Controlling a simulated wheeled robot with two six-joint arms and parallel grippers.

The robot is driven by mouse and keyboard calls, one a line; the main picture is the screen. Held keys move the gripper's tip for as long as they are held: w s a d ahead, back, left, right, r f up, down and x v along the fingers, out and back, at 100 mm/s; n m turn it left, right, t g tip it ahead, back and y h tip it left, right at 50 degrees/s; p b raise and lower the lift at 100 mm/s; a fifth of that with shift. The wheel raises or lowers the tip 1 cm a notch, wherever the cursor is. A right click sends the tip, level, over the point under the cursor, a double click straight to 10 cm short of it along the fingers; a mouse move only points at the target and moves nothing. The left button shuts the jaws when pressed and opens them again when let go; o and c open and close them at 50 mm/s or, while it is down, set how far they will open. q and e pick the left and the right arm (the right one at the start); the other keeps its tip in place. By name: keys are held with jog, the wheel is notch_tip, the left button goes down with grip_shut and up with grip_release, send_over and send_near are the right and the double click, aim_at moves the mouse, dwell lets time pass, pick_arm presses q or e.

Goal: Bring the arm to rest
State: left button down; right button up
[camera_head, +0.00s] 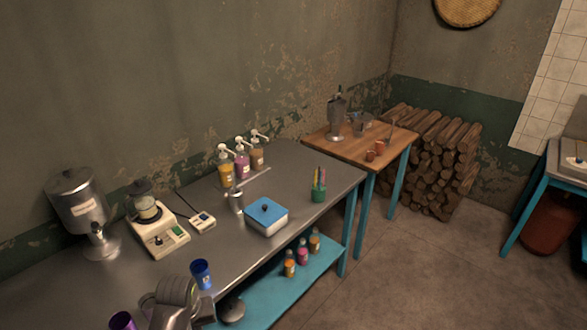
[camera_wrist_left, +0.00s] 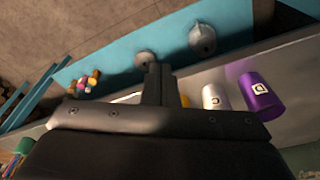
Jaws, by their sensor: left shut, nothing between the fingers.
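My left arm (camera_head: 172,302) comes in at the bottom of the head view, by the front edge of the metal counter (camera_head: 300,178). In the left wrist view, my left gripper (camera_wrist_left: 160,72) is shut, with its two fingers together and nothing between them. A purple cup (camera_wrist_left: 262,90) and a pale silvery cup (camera_wrist_left: 215,97) are to the right of the fingers there. A bit of something yellow (camera_wrist_left: 185,101) shows just beside the fingers. In the head view, a blue cup (camera_head: 200,272) stands right of my arm and a purple cup (camera_head: 122,320) left of it. My right gripper is not in view.
The counter holds a metal dispenser (camera_head: 78,212), a white appliance (camera_head: 158,235), pump bottles (camera_head: 242,162), a blue-topped box (camera_head: 266,216) and a green pen holder (camera_head: 318,188). Several small bottles (camera_head: 302,253) stand on the turquoise lower shelf (camera_head: 262,288). The floor (camera_head: 400,270) at right is clear.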

pick_arm(q)
jog(key=s+a+f+b, duration=0.1)
jog(key=s+f+b, duration=0.25)
jog(key=f, duration=0.65)
jog(key=s+a+f+m+b, duration=0.15)
jog(key=s+f, duration=0.35)
jog(key=f, duration=0.5)
jog(key=s+a+f+b, duration=0.2)
jog(key=s+f+b, duration=0.15)
jog(key=f, duration=0.75)
jog(key=s+a+f+b, duration=0.1)
jog(key=s+f+b, duration=0.1)
jog(key=s+f, duration=0.7)
jog(key=s+a+f+m+b, duration=0.1)
jog(key=s+f, duration=0.8)
jog(key=s, duration=0.9)
jog(key=shift+a+f+g+b, duration=0.35)
jog(key=shift+a+b, duration=0.15)
jog(key=shift+b, duration=0.75)
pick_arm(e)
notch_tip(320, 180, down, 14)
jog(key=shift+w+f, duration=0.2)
pick_arm(q)
jog(key=shift+s+m, duration=0.1)
jog(key=shift+m, duration=0.15)
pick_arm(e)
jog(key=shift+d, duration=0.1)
